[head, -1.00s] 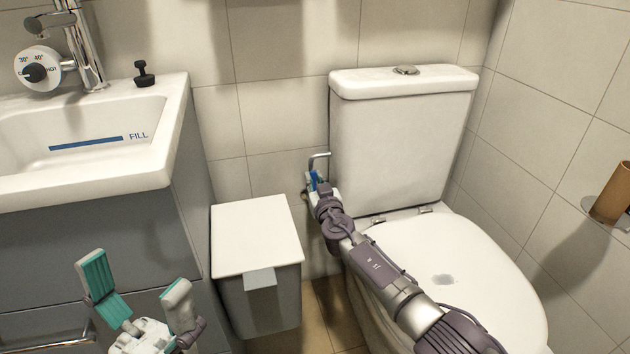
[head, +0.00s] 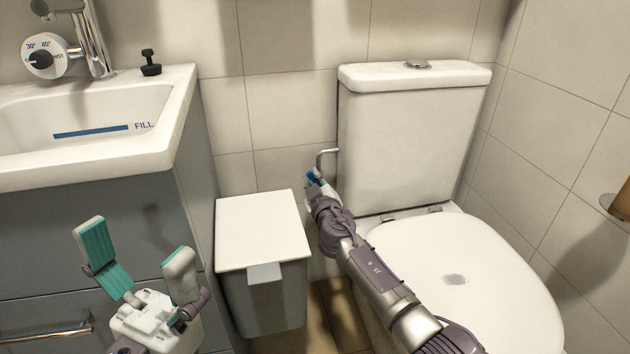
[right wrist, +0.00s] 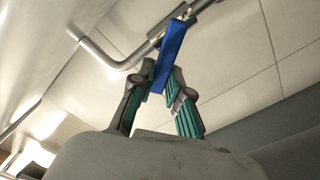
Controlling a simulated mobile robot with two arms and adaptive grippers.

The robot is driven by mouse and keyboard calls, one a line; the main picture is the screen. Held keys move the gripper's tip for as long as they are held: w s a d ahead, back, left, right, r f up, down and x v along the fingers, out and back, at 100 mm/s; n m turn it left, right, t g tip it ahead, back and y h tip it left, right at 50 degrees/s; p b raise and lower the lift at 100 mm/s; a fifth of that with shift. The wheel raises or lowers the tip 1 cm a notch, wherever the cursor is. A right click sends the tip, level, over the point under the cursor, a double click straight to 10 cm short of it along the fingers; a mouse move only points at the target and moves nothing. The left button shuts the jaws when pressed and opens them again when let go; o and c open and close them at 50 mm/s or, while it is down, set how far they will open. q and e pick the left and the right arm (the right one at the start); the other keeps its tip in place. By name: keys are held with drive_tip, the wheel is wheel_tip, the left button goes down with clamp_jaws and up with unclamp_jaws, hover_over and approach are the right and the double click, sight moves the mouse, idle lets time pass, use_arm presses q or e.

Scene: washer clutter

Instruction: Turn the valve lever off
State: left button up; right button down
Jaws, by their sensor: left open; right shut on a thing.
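The valve lever (right wrist: 171,57) is a flat blue bar joined to a metal pipe fitting on the wall, left of the toilet tank. In the head view the blue lever (head: 313,175) is small and partly hidden by my right gripper (head: 312,184). In the right wrist view my right gripper (right wrist: 162,88) has its teal-padded fingers on either side of the lever's near end, shut on it. My left gripper (head: 134,242) is open and empty in front of the sink cabinet, far from the lever.
A lidded bin (head: 262,230) stands just left of my right arm. The toilet (head: 470,265) lies under and right of that arm. The chrome pipe (head: 327,153) bends beside the tank (head: 410,130). A sink (head: 100,165) is on the left.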

idle(0.4)
drive_tip(key=c, duration=1.1)
unclamp_jaws()
drive_tip(key=shift+s, duration=0.15)
drive_tip(key=v, duration=1.1)
drive_tip(key=shift+s+d, duration=0.1)
drive_tip(key=shift+s, duration=0.3)
